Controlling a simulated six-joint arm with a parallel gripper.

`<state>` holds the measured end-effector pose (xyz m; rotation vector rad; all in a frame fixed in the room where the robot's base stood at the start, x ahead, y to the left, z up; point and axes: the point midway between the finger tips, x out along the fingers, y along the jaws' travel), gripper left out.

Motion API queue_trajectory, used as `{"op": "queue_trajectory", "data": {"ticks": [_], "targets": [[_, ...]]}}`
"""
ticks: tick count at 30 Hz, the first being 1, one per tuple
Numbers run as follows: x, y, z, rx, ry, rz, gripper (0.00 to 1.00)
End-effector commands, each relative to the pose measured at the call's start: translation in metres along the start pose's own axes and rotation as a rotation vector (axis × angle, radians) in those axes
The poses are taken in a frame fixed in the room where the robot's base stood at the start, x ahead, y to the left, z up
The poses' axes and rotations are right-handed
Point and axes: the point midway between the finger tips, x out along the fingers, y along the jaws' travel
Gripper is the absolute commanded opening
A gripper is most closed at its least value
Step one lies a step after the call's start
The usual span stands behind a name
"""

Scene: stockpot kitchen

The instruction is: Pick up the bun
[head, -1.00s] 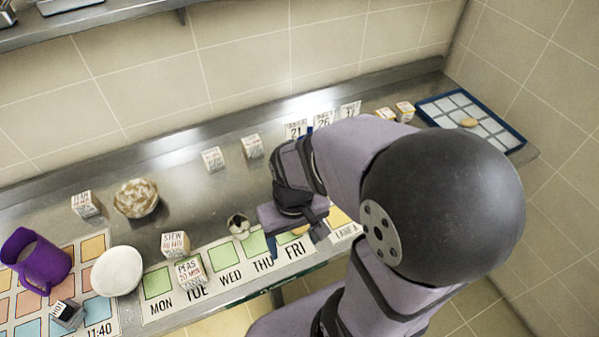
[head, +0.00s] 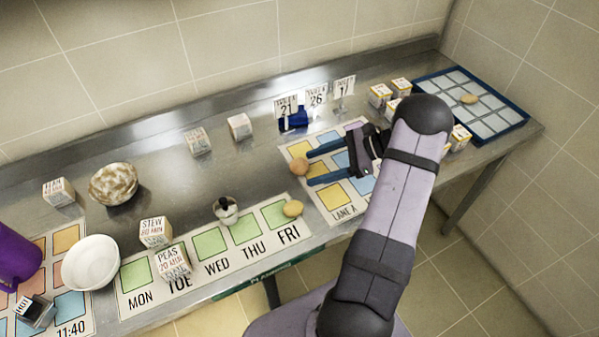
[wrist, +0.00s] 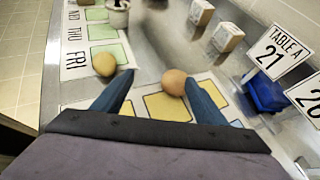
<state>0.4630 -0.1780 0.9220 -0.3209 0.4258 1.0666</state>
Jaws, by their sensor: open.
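A round brown bun-like thing (head: 299,168) lies at the left edge of the Lane A mat. It also shows in the wrist view (wrist: 174,81), just ahead of the fingertips and nearer the right finger. My gripper (head: 309,169) is open, with its two blue fingers pointing left towards this thing. Nothing is held. A yellower oval thing (head: 293,208) lies by FRI, left of the fingers in the wrist view (wrist: 104,64). A small tan oval thing (head: 469,98) lies on the blue-rimmed tray. I cannot tell for sure which is the bun.
The weekday strip (head: 220,258) bears a small metal pot (head: 226,210). Table number signs (head: 316,94) and a blue object (head: 293,121) stand behind the mat. Labelled boxes (head: 380,95) stand near the blue-rimmed tray (head: 505,133). Bare steel lies left of the mat.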

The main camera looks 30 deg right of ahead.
Motion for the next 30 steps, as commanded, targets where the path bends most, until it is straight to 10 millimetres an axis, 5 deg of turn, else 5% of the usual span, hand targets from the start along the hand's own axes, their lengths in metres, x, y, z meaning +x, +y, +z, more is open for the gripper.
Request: {"op": "queue_trajectory", "data": {"ticks": [3,11,30], "targets": [[-0.013,-0.013,-0.022,0.071,-0.065,-0.074,0.66],[-0.024,-0.023,-0.030,0.115,-0.112,-0.124,0.66],[0.011,-0.027,-0.020,0.115,-0.111,-0.118,0.66]]}}
